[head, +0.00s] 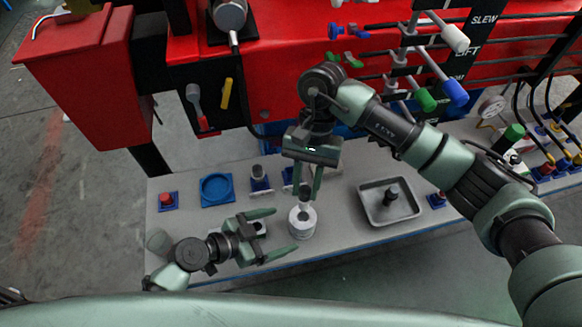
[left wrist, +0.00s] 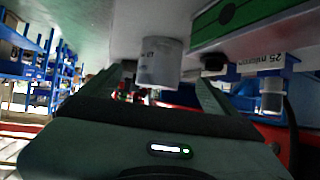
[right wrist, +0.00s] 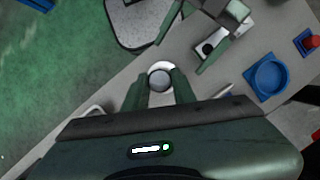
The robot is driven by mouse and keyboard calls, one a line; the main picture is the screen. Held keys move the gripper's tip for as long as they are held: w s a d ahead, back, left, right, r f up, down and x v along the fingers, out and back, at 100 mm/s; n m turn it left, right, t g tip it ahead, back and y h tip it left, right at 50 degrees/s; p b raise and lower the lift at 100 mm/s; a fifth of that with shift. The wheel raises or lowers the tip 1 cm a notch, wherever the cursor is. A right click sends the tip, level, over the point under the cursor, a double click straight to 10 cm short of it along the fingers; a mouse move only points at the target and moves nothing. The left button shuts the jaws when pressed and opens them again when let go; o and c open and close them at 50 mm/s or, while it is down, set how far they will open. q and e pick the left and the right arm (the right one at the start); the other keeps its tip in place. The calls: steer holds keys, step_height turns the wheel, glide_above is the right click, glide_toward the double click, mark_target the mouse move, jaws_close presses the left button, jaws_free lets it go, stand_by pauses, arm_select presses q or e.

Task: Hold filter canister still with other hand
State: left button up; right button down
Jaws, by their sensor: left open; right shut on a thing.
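The filter canister (head: 302,223), a short pale cylinder with a grey knob-like top, stands upright on the bench near its front edge. My right gripper (head: 306,192) points down from above and is shut on the canister's grey top; in the right wrist view the round top (right wrist: 159,79) sits between its fingertips. My left gripper (head: 286,230) is open, low over the bench to the left of the canister, its fingers pointing at it. In the left wrist view the canister (left wrist: 160,63) appears between the two fingers. I cannot tell whether they touch it.
A grey tray (head: 365,206) with a dark part in it stands to the right. A blue ring-shaped holder (head: 217,189) and a red button on a blue base (head: 167,201) are to the left. Behind is a red machine panel (head: 270,85) with levers.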

mark_target(292, 226)
arm_select(q)
steer(key=shift+x, duration=3.75)
steer(key=c, duration=1.4)
